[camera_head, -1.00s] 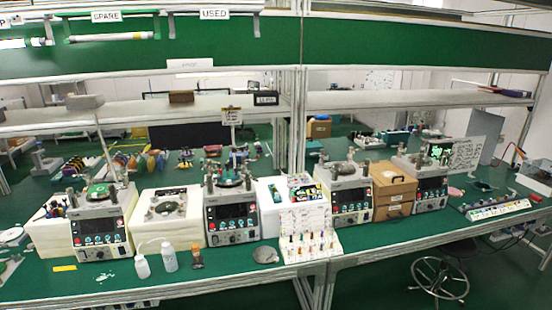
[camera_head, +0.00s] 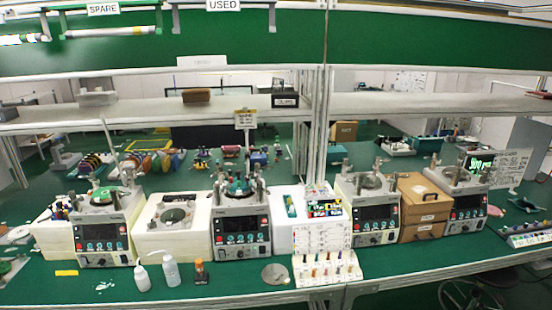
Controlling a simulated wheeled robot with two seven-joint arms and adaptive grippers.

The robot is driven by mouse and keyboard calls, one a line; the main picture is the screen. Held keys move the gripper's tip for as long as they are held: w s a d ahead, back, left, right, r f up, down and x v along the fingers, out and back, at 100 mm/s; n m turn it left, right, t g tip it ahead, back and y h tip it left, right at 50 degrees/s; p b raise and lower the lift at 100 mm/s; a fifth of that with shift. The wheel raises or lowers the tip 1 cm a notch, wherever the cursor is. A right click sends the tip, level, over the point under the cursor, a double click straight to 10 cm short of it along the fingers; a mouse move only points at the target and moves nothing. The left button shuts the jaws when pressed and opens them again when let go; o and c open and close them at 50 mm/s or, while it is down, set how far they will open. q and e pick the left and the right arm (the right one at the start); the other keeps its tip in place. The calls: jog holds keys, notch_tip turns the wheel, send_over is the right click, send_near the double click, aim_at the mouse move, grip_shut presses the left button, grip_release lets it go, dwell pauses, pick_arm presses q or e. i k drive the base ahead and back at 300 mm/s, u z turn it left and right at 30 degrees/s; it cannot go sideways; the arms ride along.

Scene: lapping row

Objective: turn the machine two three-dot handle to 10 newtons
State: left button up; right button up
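Several lapping machines stand in a row on the green bench. The leftmost machine (camera_head: 103,240) has a dark panel and a green plate on top. The second machine (camera_head: 241,228) from the left has a similar panel, a round green plate (camera_head: 238,188) and upright metal posts around it. The third machine (camera_head: 368,212) and the rightmost machine (camera_head: 466,203) stand further right. Handles and their dot marks are too small to tell apart, and I cannot read any machine number. Neither of my grippers is in view.
White bottles (camera_head: 170,270) and a small amber bottle (camera_head: 200,272) stand at the front edge. A grey disc (camera_head: 275,273) and a rack of coloured pegs (camera_head: 325,268) are right of them. A wooden drawer box (camera_head: 424,207) stands between two machines. A shelf (camera_head: 150,115) runs above.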

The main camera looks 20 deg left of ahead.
aim_at(257, 166)
jog(key=i, duration=0.25)
jog(key=u, duration=0.95)
